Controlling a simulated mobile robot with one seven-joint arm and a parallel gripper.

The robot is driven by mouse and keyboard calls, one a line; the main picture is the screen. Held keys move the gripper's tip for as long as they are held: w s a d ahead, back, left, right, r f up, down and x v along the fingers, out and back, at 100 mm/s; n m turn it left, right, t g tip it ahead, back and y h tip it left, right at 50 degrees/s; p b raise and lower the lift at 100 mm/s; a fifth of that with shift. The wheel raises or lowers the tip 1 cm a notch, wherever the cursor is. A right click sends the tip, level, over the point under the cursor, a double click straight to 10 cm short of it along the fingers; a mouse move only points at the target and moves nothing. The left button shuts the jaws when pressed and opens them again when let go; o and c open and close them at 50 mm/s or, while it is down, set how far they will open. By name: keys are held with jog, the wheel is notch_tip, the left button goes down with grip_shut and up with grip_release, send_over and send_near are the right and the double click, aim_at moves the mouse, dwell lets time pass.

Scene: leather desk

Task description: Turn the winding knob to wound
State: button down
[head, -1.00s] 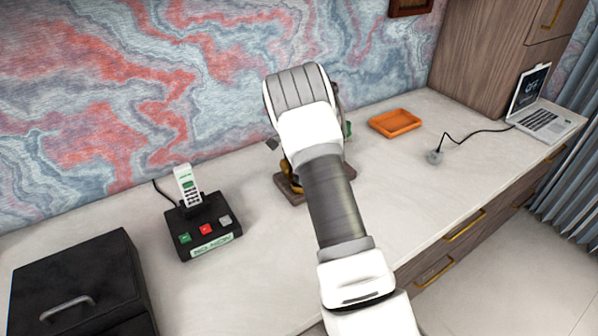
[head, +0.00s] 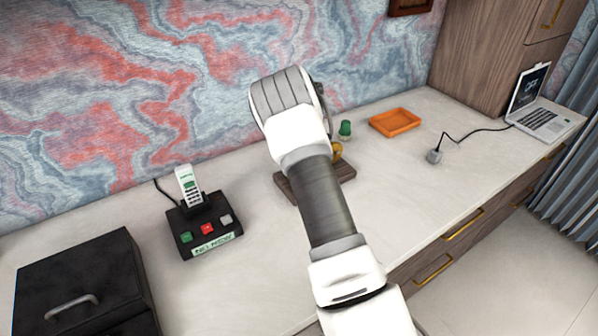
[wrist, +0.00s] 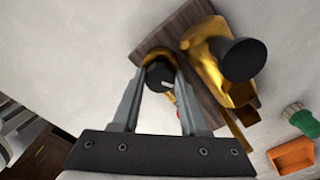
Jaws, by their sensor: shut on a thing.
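The winding knob (wrist: 158,78) is a small black round knob with a pale mark, seen in the wrist view. It belongs to a gold device (wrist: 208,62) with a larger black cylinder (wrist: 242,58), mounted on a dark wooden base (wrist: 165,32). My gripper (wrist: 159,60) is shut on the knob, one finger on each side. In the head view my arm covers the knob and most of the device; only some gold (head: 337,150) and part of the base (head: 345,172) show.
A green bottle-like object (head: 345,130) and an orange tray (head: 395,122) are right of the device. A black button box with a handset (head: 205,228) stands left, beside a black case (head: 85,285). A laptop (head: 545,118) is far right. The desk front is mostly clear.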

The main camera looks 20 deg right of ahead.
dwell(0.4)
jog(key=c, duration=0.7)
grip_release()
notch_tip(320, 180, up, 17)
jog(key=p, duration=0.1)
jog(key=shift+r, duration=0.2)
